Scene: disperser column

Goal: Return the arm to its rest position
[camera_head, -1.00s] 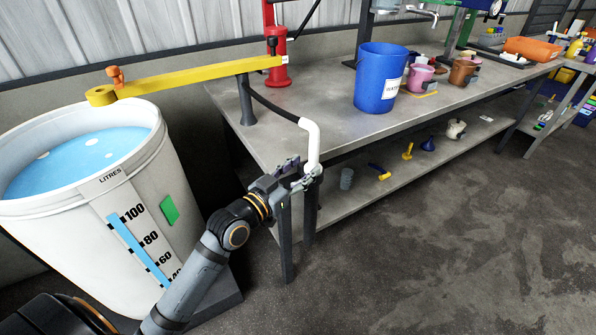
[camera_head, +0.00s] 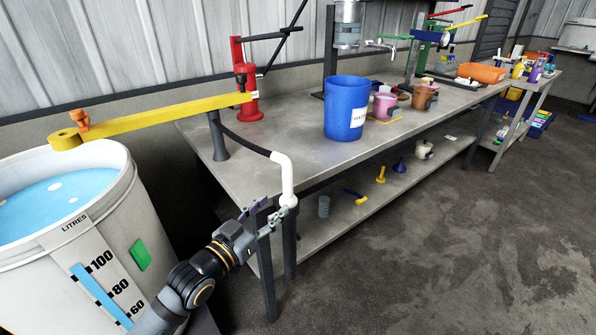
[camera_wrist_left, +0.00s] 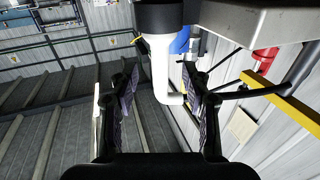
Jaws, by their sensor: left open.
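My left gripper (camera_head: 268,212) is open at the front left corner of the workbench (camera_head: 270,150). Its fingers are close to the lower end of a white bent pipe (camera_head: 287,172), which hangs at the bench edge on a black hose. In the left wrist view the fingers (camera_wrist_left: 161,85) are spread wide and the elbow of the white pipe (camera_wrist_left: 162,70) shows between them, farther ahead; no grip on it shows. My left arm reaches up from the bottom left, in front of the big white tub. My right gripper is not in view.
The white tub (camera_head: 115,240) of blue liquid stands at left, under a yellow beam (camera_head: 160,120). A blue bucket (camera_head: 345,105), pink mug (camera_head: 383,105) and red press (camera_head: 247,95) stand on the bench. Small tools lie on the lower shelf.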

